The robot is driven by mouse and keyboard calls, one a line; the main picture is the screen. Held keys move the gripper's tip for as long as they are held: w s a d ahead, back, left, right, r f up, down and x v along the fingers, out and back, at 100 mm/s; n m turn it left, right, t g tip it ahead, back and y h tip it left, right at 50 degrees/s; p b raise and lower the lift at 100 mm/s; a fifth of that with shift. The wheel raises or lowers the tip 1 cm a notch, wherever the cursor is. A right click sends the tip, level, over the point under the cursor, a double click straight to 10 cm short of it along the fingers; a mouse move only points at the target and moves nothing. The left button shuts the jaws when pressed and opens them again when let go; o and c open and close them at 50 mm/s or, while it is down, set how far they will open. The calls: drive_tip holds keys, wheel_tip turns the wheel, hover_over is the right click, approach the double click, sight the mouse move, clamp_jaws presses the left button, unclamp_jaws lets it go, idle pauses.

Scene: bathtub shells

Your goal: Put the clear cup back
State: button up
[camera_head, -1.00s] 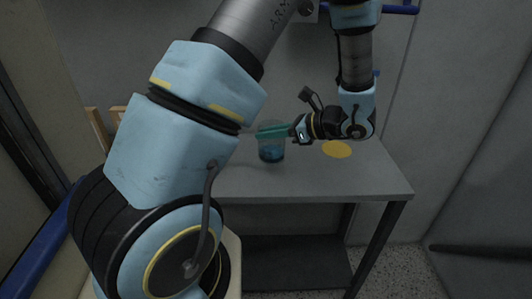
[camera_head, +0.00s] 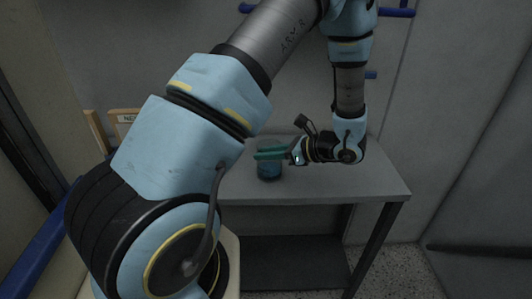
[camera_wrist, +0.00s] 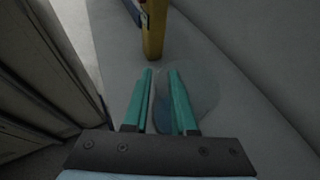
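The clear cup (camera_head: 268,171), see-through with bluish contents low in it, is upright at my gripper (camera_head: 270,154) over the left part of the grey table (camera_head: 330,185). I cannot tell whether the cup's base touches the table.
A yellow post-like thing (camera_wrist: 154,30) stands just beyond the fingertips in the wrist view. A wooden-framed sign (camera_head: 124,117) is at the back left, partly hidden by my arm. The table's right front is clear. Blue rails (camera_head: 396,12) are on the back wall.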

drive_tip(key=o, duration=0.3)
drive_tip(key=b+v, duration=0.3)
drive_tip(key=v, duration=0.9)
drive_tip(key=a+n+g+h, duration=0.1)
drive_tip(key=a+n+h, duration=0.3)
drive_tip(key=a+n, duration=0.3)
drive_tip(key=s+a+r+n+g+h, duration=0.1)
drive_tip(key=a+n+g+h, duration=0.1)
drive_tip(key=a+n+h, duration=0.2)
drive_tip(key=s+a+n+g+h, duration=0.1)
drive_tip(key=a+n+g+h, duration=0.1)
drive_tip(key=a+n, duration=0.8)
drive_tip(key=shift+r+n+h, duration=0.4)
drive_tip(key=shift+n+h, duration=0.5)
drive_tip(key=shift+n, duration=0.1)
